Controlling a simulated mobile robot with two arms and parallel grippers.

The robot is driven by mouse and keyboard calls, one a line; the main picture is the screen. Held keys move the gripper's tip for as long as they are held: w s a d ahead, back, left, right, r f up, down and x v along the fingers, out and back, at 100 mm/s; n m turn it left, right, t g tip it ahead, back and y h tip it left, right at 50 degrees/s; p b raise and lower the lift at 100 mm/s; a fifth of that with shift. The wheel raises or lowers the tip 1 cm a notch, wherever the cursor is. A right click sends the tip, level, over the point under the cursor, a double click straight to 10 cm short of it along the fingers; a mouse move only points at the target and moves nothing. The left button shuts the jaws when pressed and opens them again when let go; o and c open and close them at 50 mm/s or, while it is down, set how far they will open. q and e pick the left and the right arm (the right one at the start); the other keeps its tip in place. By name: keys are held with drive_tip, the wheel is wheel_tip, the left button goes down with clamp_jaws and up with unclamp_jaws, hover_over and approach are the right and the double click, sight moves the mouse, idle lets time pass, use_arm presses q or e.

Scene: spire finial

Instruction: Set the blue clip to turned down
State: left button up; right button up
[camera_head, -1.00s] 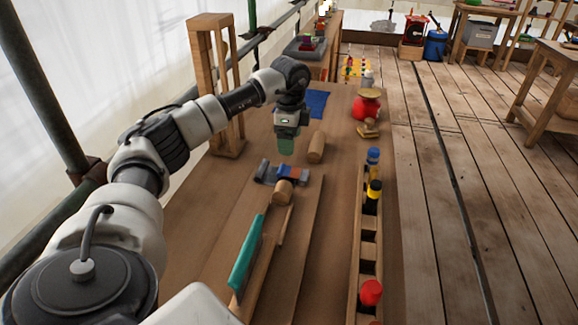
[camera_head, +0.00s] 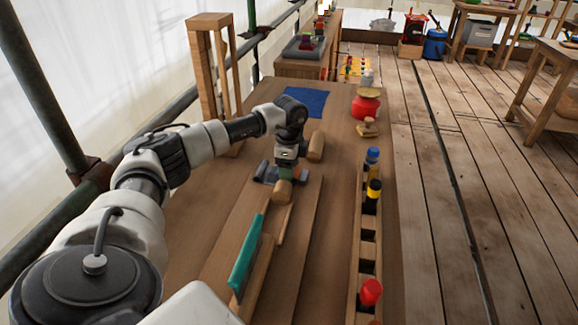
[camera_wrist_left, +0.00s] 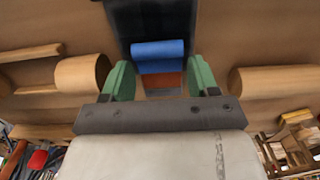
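The blue clip (camera_wrist_left: 158,48) shows in the left wrist view as a rounded blue piece with an orange-red part (camera_wrist_left: 162,80) below it, over a dark strip (camera_wrist_left: 150,18). My left gripper (camera_head: 286,172) is low over the clip assembly in the head view and hides most of the blue there. In the left wrist view its green fingertips (camera_wrist_left: 160,77) are apart, one at each side of the clip. Whether they touch it I cannot tell. Grey end parts of the assembly (camera_head: 264,172) show beside the gripper. My right gripper is not in view.
Wooden cylinders stand close by, one in front (camera_head: 282,192) and one behind right (camera_head: 316,147). A teal-edged board (camera_head: 245,255) lies nearer. A wooden rack (camera_head: 367,237) with coloured-top bottles runs along the right. A blue cloth (camera_head: 306,101) lies behind.

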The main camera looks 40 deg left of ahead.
use_arm(q)
drive_tip(key=c, duration=0.6)
drive_tip(key=shift+s+a+f+t+h+p, duration=0.15)
drive_tip(key=shift+f+t+h+p, duration=0.25)
drive_tip(key=shift+h, duration=0.5)
drive_tip(key=shift+r, duration=0.1)
drive_tip(key=o, duration=0.9)
drive_tip(key=shift+r, duration=0.1)
wheel_tip(320, 180, up, 10)
drive_tip(key=a, duration=0.1)
drive_tip(key=shift+s+a+r, duration=0.2)
drive_tip(key=shift+s+a, duration=0.15)
drive_tip(key=shift+s, duration=0.05)
